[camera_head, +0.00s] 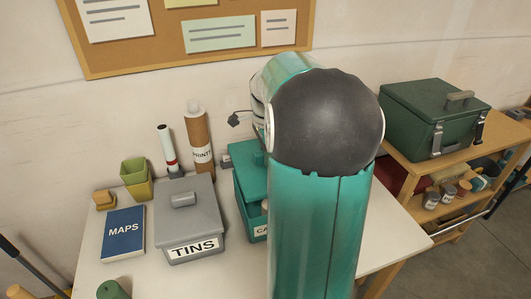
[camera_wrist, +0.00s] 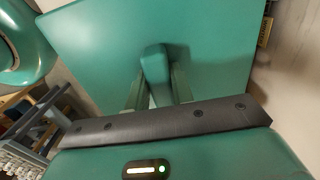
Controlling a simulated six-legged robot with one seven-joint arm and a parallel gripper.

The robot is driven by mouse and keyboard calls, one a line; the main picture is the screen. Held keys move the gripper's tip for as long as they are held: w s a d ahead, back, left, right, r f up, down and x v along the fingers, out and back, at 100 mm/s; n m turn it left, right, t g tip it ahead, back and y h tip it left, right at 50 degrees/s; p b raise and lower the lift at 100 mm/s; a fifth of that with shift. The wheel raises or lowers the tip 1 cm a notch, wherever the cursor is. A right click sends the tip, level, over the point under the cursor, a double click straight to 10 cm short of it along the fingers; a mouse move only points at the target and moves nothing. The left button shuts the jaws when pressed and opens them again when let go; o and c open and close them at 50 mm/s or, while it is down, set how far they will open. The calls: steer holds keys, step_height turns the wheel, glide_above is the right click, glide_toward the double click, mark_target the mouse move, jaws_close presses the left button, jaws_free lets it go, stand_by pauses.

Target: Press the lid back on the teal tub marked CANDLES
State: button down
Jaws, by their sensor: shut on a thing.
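The teal tub (camera_head: 245,215) stands on the white table, just right of the grey tins box. Only its left part shows; my arm hides the rest, and its label reads "CA" before it is cut off. A teal lid (camera_head: 243,155) with a raised handle shows over the tub. In the wrist view the lid (camera_wrist: 95,50) fills much of the picture. My gripper (camera_wrist: 157,92) is shut on the lid's handle (camera_wrist: 155,64). Something pale shows at the tub's front, beside my arm.
The grey TINS box (camera_head: 187,215) stands close on the left, with a blue MAPS book (camera_head: 123,233) beyond it. A PRINTS tube (camera_head: 199,140) and olive pot (camera_head: 138,178) stand behind. A dark green chest (camera_head: 432,115) sits on the right shelf.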

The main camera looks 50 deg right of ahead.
steer(key=shift+w+f, duration=0.1)
steer(key=shift+w, duration=0.1)
steer(key=shift+a, duration=0.15)
steer(key=shift+s, duration=0.15)
steer(key=shift+f, duration=3.5)
steer(key=shift+f, duration=1.3)
steer(key=c, duration=1.1)
jaws_free()
